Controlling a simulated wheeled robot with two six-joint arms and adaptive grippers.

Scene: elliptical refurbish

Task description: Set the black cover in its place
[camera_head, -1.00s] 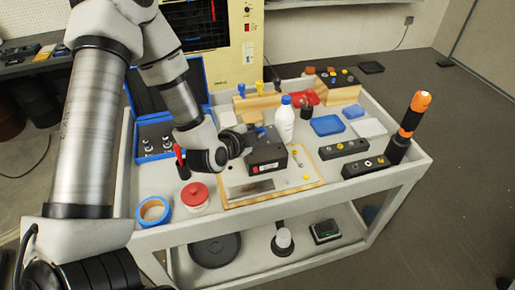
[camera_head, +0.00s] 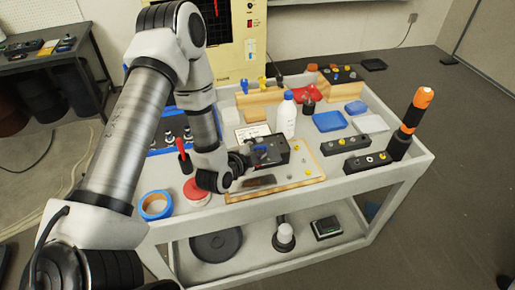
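A black box-shaped unit (camera_head: 270,150) sits on the wooden-edged work board (camera_head: 316,174). Small parts, one of them blue, show at its top. A flat dark plate (camera_head: 262,182) lies at the front of the board; I cannot tell whether this is the black cover. My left gripper (camera_head: 243,174) reaches in low from the left, at the front left of the unit and close to the plate's left end. Its fingers are small and dark against the unit, so I cannot tell whether they are open or hold anything. My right gripper is not in view.
A red-lidded jar (camera_head: 196,191) and a blue tape roll (camera_head: 155,205) stand left of the board. A white bottle (camera_head: 286,117) stands behind it. Black button boxes (camera_head: 346,143) and a tall orange-topped tool (camera_head: 410,122) are at the right. My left arm covers the cart's left side.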

